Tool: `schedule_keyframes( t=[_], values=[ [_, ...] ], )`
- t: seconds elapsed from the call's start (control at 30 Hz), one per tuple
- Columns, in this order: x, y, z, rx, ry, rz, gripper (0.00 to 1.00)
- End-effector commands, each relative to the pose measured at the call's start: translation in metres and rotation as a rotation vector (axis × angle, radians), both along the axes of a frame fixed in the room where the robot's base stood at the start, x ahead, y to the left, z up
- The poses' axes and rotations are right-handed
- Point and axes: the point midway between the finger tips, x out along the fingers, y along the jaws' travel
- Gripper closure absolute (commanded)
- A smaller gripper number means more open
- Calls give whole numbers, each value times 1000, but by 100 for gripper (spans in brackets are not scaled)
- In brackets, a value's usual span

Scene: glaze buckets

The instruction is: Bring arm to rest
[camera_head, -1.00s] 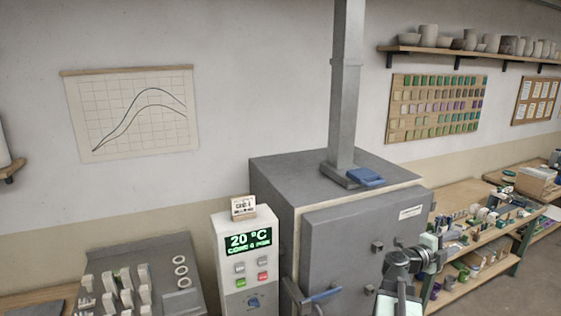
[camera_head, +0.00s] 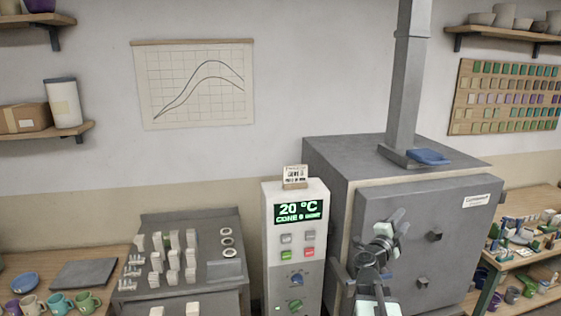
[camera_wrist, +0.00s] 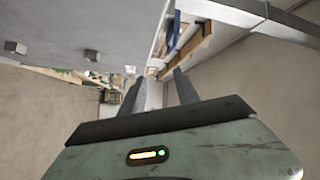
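My arm rises at the lower right of the head view, in front of the grey kiln (camera_head: 400,205). My gripper (camera_head: 397,226) is at its upper end, before the kiln door, with no object seen in it. In the wrist view, the two dark fingers of my gripper (camera_wrist: 160,75) stand apart with a clear gap between them, so it is open and empty. I cannot tell from the head view how far the gripper is from the kiln door.
A control box (camera_head: 296,250) reading 20 °C stands left of the kiln. A dark stand (camera_head: 225,262) with pale pieces is farther left, beside a wooden table (camera_head: 105,258) with mugs. A workbench (camera_head: 541,196) with small items stands right of the kiln.

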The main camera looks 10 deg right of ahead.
Motion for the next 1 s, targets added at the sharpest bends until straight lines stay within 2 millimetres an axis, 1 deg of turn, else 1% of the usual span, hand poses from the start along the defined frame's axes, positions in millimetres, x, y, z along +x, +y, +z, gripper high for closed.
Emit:
schedule_keyframes(
  t=[0.03,0.07,0.1,0.17,0.2,0.27,0.3,0.37,0.4,0.47,0.5,0.53,0.57,0.6,0.67,0.7,0.77,0.8,0.83,0.87,0.9,0.97,1.0],
  values=[
    [23,32,-19,-36,26,88,62],
    [36,51,-23,-60,44,143,62],
    [52,76,-29,-90,70,216,62],
    [73,114,-40,-136,111,324,62],
    [86,140,-49,-165,141,395,62],
    [102,180,-63,-210,191,504,62],
    [111,208,-74,-239,228,577,62],
    [121,248,-94,-282,288,685,62],
    [126,274,-108,-311,333,756,62],
    [129,312,-132,-351,407,863,62],
    [129,337,-150,-376,461,933,62],
    [128,355,-164,-396,508,985,62],
    [125,372,-179,-416,555,1037,62],
    [120,393,-200,-439,625,1105,62],
    [108,420,-233,-472,745,1205,62],
    [96,435,-257,-489,836,1268,62],
    [74,449,-292,-508,992,1355,62],
    [55,452,-315,-509,1110,1404,62],
    [40,451,-330,-505,1206,1435,62],
    [23,445,-343,-493,1304,1460,62],
    [1,436,-357,-470,1430,1481,62],
    [-30,421,-373,-422,1600,1500,62],
    [-50,412,-380,-386,1699,1506,62]
  ],
)
